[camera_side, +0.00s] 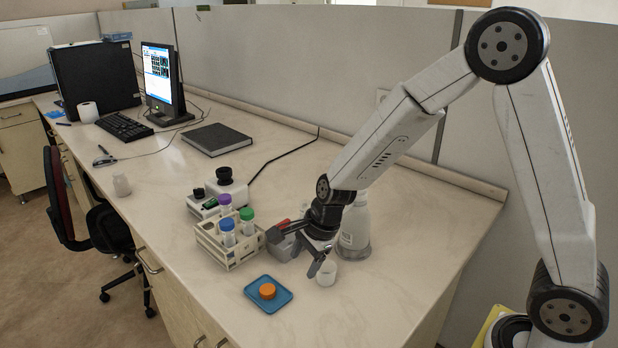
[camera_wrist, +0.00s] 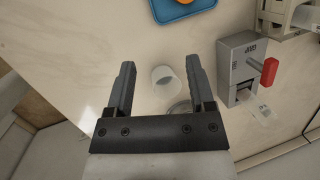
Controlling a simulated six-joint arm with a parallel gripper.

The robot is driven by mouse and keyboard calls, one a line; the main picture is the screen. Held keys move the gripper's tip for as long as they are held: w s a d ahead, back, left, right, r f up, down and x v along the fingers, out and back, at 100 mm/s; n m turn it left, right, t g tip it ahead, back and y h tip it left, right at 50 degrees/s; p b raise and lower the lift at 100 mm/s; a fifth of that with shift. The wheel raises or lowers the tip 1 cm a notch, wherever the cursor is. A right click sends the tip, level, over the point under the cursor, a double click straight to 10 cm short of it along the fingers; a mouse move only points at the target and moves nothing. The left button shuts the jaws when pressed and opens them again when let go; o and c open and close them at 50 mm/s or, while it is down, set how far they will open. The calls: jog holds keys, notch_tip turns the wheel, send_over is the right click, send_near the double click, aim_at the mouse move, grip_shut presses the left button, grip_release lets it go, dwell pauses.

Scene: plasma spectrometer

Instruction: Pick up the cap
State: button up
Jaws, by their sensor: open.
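The orange cap (camera_side: 267,291) sits on a small blue tray (camera_side: 252,294) near the front edge of the bench. In the wrist view, only part of the orange cap (camera_wrist: 206,3) shows at the top edge, on the blue tray (camera_wrist: 168,11). My gripper (camera_side: 308,259) is above the bench, behind and to the right of the tray, apart from the cap. In the wrist view, my gripper (camera_wrist: 160,66) is open, with nothing held between its fingers.
A small white cup (camera_side: 326,275) stands below my gripper. A grey device with a red handle (camera_wrist: 268,70) is beside my gripper. A rack of capped tubes (camera_side: 232,250) stands left of the device. The bench front is clear right of the tray.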

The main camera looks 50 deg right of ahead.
aim_at(268, 289)
jog(key=w+m, duration=0.1)
jog(key=m, duration=0.1)
jog(key=w+a+f+m, duration=0.1)
jog(key=w+m, duration=0.1)
jog(key=m, duration=0.1)
jog(key=w+a+f+m+y, duration=0.1)
jog(key=m, duration=0.1)
jog(key=shift+w+a, duration=0.25)
jog(key=shift+w, duration=0.05)
jog(key=shift+f, duration=0.1)
jog(key=shift+x, duration=1.2)
jog(key=shift+w+f, duration=0.1)
jog(key=shift+x, duration=2.5)
grip_shut()
